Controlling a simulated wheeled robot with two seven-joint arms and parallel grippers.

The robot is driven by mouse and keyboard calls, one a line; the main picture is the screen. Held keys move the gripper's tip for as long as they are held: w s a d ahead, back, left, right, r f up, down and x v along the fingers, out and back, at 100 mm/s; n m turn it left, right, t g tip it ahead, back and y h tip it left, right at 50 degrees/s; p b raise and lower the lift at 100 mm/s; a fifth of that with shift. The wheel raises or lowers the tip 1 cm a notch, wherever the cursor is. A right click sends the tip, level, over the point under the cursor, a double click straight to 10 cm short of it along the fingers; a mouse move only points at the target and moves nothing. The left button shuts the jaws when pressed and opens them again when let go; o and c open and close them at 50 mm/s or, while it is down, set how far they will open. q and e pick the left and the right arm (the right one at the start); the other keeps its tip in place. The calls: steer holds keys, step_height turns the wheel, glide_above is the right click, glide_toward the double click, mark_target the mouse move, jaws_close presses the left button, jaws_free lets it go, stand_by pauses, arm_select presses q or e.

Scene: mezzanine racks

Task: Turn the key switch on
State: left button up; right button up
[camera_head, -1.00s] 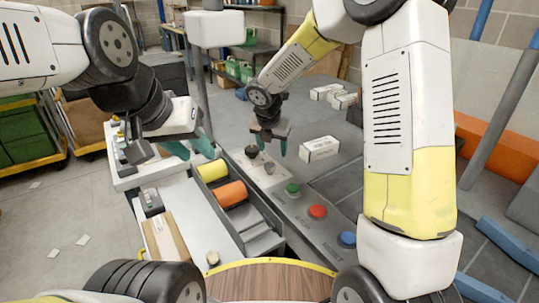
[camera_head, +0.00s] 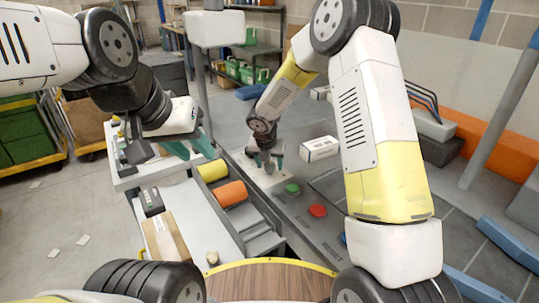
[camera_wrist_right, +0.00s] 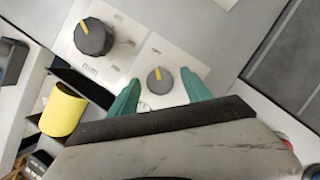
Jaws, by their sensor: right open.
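Two rotary knobs sit on a pale plate on the grey console. In the right wrist view, the smaller grey knob (camera_wrist_right: 160,80) has a yellow mark and small lettering around it. The larger black knob (camera_wrist_right: 93,37), also yellow-marked, is to its upper left. I cannot tell for sure which is the key switch. My right gripper (camera_head: 265,160) is open over the plate, also in the wrist view (camera_wrist_right: 161,84), with green fingers on either side of the smaller knob. Contact is unclear. My left gripper (camera_head: 194,149) is open and empty near the yellow roll.
A green button (camera_head: 293,189) and a red button (camera_head: 317,210) are on the console near the right gripper. A white box (camera_head: 319,149) lies just right of it. Yellow (camera_head: 212,170) and orange (camera_head: 231,194) rolls lie in the bay to the left.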

steer(key=shift+c, duration=0.5)
jaws_close()
steer(key=m, duration=0.2)
steer(key=m+g+h, duration=0.1)
steer(key=m, duration=0.1)
steer(key=shift+a+m+h, duration=0.2)
steer(key=shift+m+h, duration=0.1)
steer(key=m+g+h, duration=0.1)
steer(key=m, duration=0.3)
steer(key=shift+w+a+m, duration=0.1)
steer(key=shift+m, duration=0.2)
steer(key=m+g, duration=0.1)
steer(key=m, duration=0.1)
steer(key=m+h, duration=0.1)
steer(key=m, duration=0.1)
steer(key=shift+w+g, duration=0.1)
steer(key=shift+g, duration=0.3)
steer(key=shift+w+m+g, duration=0.1)
steer(key=shift+m+g, duration=0.7)
steer(key=shift+m, duration=1.6)
